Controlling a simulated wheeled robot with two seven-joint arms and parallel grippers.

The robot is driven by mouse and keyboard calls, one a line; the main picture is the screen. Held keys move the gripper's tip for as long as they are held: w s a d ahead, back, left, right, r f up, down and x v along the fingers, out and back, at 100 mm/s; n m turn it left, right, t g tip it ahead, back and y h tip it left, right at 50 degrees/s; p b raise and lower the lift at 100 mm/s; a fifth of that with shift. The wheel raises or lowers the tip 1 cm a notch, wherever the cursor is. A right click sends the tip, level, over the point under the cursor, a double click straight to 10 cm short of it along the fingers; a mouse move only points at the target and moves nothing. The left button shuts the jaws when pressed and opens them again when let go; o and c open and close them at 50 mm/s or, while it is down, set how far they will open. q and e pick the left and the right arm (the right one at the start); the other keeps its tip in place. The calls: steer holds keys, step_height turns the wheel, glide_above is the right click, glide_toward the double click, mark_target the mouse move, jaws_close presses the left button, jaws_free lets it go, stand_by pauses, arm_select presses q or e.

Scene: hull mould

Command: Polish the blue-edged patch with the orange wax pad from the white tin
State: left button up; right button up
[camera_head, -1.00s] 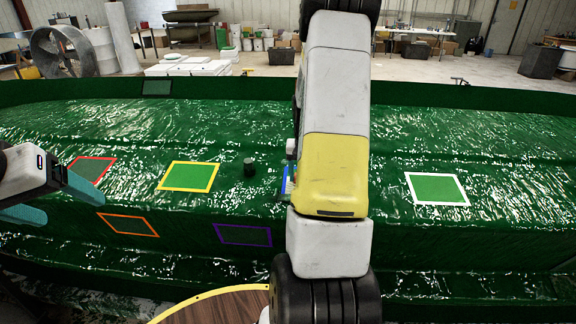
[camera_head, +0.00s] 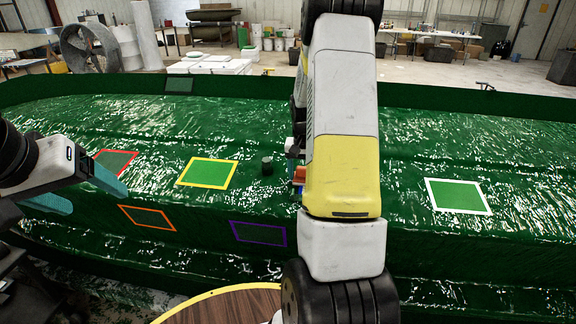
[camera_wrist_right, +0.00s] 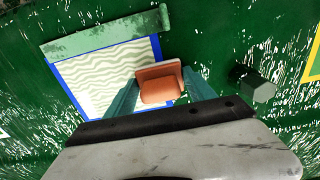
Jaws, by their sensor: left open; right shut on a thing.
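The orange wax pad (camera_wrist_right: 158,85) is held between the teal fingertips of my right gripper (camera_wrist_right: 158,92), in the right wrist view. The pad is over the right part of the blue-edged patch (camera_wrist_right: 95,82), which shows pale wavy streaks inside its blue border. I cannot tell whether the pad touches it. In the head view my right arm hides the patch; a bit of the orange pad (camera_head: 299,174) shows left of the arm. My left gripper (camera_head: 100,200) is open and empty at the left, near the red-edged patch (camera_head: 117,162). I see no white tin.
A green strip (camera_wrist_right: 105,36) lies along the patch's far edge. A dark green cylinder (camera_head: 267,166) stands nearby on the hull mould. Yellow-edged (camera_head: 207,173), orange-edged (camera_head: 147,217), purple-edged (camera_head: 258,233) and white-edged (camera_head: 457,195) patches are around. A yellow-rimmed wooden top (camera_head: 235,306) is in front.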

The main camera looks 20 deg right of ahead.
steer(key=shift+w+d+r, duration=0.1)
steer(key=shift+w+d, duration=0.2)
steer(key=shift+w, duration=0.25)
steer(key=shift+w+d+r, duration=0.1)
steer(key=shift+w+d, duration=0.2)
steer(key=shift+w, duration=0.2)
steer(key=shift+s+d+f, duration=0.1)
steer(key=shift+s+d, duration=1.35)
steer(key=shift+d, duration=0.85)
steer(key=shift+s+d+r, duration=0.1)
steer(key=shift+s+d, duration=1.35)
steer(key=shift+d, duration=0.9)
steer(key=shift+s+d+f, duration=0.1)
steer(key=shift+s+d, duration=1.35)
steer(key=shift+d, duration=0.85)
step_height(320, 180, up, 7)
steer(key=shift+s+a, duration=0.25)
steer(key=shift+s, duration=0.15)
